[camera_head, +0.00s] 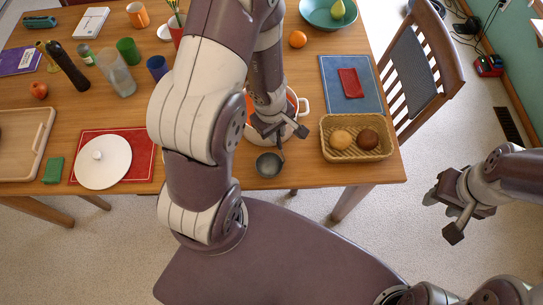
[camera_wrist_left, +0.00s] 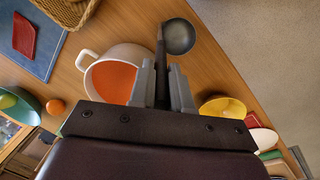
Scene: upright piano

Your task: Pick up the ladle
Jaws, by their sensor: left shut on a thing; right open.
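The ladle (camera_head: 268,163) has a dark grey bowl and a thin dark handle. My left gripper (camera_head: 278,130) is shut on the handle, with the bowl hanging out towards the table's front edge. In the left wrist view the ladle's bowl (camera_wrist_left: 179,37) shows beyond the fingers, and the left gripper (camera_wrist_left: 162,82) clasps the handle between its two grey fingers. I cannot tell how high the ladle is above the table. My right gripper (camera_head: 451,211) is open and empty, off the table to the right.
A white pot with an orange inside (camera_wrist_left: 110,75) stands beside the left gripper, partly hidden by it. A wicker basket (camera_head: 328,152) with two rolls is to its right. A chair (camera_head: 440,75) stands at right.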

